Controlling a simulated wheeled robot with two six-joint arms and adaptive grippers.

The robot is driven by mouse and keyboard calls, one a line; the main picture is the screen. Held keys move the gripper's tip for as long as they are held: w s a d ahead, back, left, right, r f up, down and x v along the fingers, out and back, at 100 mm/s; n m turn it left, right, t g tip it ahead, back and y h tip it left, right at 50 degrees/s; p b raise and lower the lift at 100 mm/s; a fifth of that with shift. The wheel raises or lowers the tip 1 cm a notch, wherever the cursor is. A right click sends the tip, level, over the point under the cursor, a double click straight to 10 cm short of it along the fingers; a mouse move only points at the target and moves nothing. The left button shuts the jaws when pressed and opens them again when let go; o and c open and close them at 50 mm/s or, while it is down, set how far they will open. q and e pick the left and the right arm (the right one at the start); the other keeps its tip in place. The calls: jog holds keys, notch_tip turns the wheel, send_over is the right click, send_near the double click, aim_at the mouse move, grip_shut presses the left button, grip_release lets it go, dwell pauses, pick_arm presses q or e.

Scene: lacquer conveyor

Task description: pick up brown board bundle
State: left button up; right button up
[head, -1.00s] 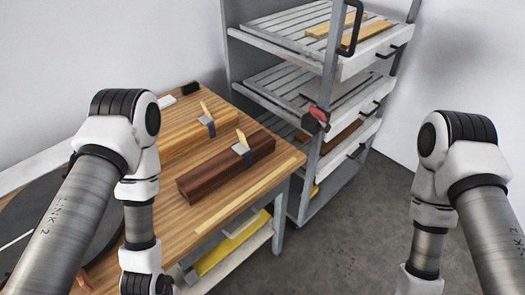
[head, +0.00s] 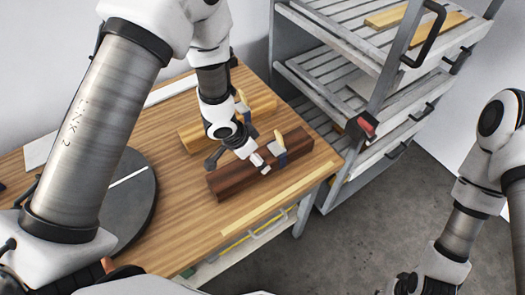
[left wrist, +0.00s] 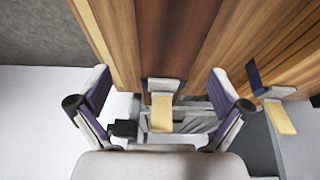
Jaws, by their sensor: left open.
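The brown board bundle (head: 228,180) lies on the wooden table, dark reddish, with a blue-grey band and a yellow tag (head: 279,137) on it. My left gripper (head: 262,161) is over its middle, beside the band, and hides part of it. In the left wrist view, the open fingers (left wrist: 160,98) are spread to either side of the brown bundle (left wrist: 178,40) and its tag, with nothing held. I cannot tell how far the fingertips are above it. My right gripper is out of view; only my right arm shows at the right edge.
A lighter board bundle (head: 193,138) with its own tag lies just behind the brown one. A grey shelf rack (head: 330,100) with slatted trays stands right of the table. A dark round disc (head: 135,205) is at the table's left. Grey floor is clear at the right.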

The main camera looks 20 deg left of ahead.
pick_arm(q)
jog(key=shift+w+f, duration=0.25)
jog(key=shift+w, duration=0.25)
jog(key=shift+w+f, duration=0.2)
jog(key=shift+w, duration=0.25)
jog(key=p+x, duration=0.1)
jog(key=x, duration=0.5)
jog(key=shift+a+f, duration=0.1)
jog(key=shift+f, duration=0.25)
jog(key=shift+s+r, duration=0.2)
jog(key=shift+s, duration=0.05)
jog(key=c, duration=1.9)
jog(key=shift+o, duration=0.2)
